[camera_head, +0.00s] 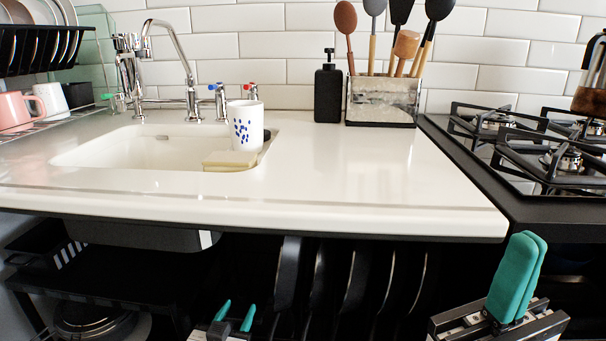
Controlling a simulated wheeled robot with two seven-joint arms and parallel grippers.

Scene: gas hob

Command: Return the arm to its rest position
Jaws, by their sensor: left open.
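My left gripper (235,315) shows at the bottom edge, left of centre, below the counter front. Its two teal fingertips stand apart, with nothing visible between them. My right gripper (517,277) is at the lower right, in front of the counter's right corner and the hob's edge. Its two teal fingers lie against each other, with nothing visible held. Most of both arms is out of view.
The white counter (350,175) holds a sink (110,150) with a spotted cup (245,125) at its right rim. A soap bottle (328,90) and utensil holder (383,100) stand behind. The gas hob (560,195) is at right. Dark pans (288,275) stand upright below the counter.

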